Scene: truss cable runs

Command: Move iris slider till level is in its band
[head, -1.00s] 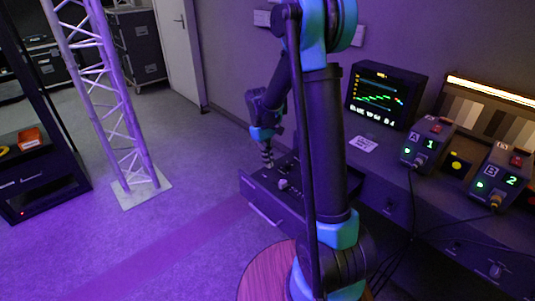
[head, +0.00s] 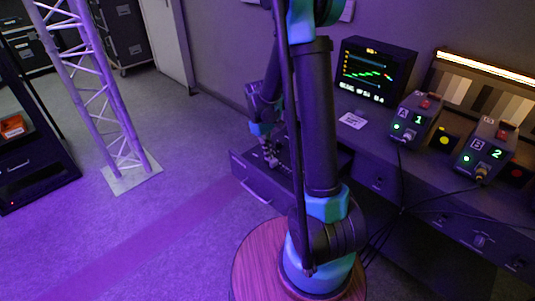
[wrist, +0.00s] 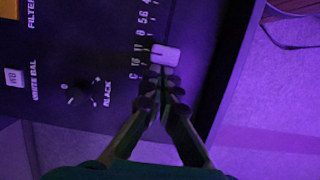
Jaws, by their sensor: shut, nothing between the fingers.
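The iris slider (wrist: 166,54) is a pale cap on a dark panel in the wrist view, beside a printed scale running from C through 16, 11 and 8 to 5.6 and 4. In the head view my gripper (head: 272,160) is low over the console panel, and the slider is not clear there. The level monitor (head: 375,70) shows a stepped green trace with some red at right, between coloured lines.
A black knob (wrist: 80,92) and a white balance button (wrist: 14,77) are left of the slider. Camera units A (head: 414,117) and B (head: 486,147) stand on the desk, with a striped grey chart (head: 480,85) behind. A truss (head: 90,85) stands at left, with open floor between.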

